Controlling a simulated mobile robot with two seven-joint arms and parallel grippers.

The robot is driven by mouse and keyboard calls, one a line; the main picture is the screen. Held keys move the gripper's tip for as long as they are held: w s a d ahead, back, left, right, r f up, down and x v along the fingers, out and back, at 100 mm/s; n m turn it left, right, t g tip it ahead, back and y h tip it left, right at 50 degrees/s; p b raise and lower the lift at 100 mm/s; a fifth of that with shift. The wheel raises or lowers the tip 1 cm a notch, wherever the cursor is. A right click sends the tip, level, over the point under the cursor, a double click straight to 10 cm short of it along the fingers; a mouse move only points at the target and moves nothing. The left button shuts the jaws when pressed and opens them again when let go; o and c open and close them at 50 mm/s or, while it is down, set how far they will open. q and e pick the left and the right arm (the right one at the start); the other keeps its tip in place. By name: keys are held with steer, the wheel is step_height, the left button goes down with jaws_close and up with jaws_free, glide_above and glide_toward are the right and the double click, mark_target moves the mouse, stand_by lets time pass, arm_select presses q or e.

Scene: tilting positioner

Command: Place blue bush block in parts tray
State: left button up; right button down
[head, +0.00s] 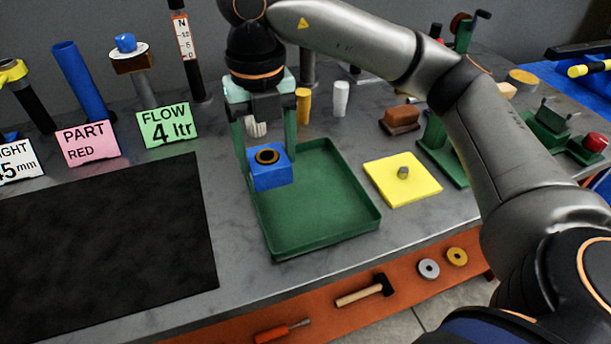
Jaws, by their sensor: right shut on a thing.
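The blue bush block (271,180) is a blue cube with a dark, brass-rimmed bush in its top. My right gripper (267,157) comes down from above, shut on the block with one green finger at each side. The block is at the far left corner of the green parts tray (325,220), overlapping its left wall in the picture. I cannot tell whether it touches the tray floor or hangs just above. The rest of the tray is empty. My left gripper is out of view.
A black mat (110,250) lies left of the tray, a yellow plate (400,183) with a grey knob right of it. Label cards (167,127) and upright tools stand behind. An orange shelf (320,318) below the front edge holds a hammer (365,291).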

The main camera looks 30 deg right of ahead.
steer(key=d+f, duration=0.4)
steer(key=w+d+f, duration=0.1)
steer(key=d+f, duration=0.1)
steer(key=shift+d+f, duration=0.1)
steer(key=shift+d, duration=0.3)
steer(key=f, duration=0.3)
steer(key=shift+d+b, duration=0.3)
steer(key=shift+d, duration=0.1)
steer(key=shift+f, duration=0.4)
steer(key=shift+f, duration=0.2)
steer(key=shift+c, duration=1.5)
jaws_free()
steer(key=o, duration=0.3)
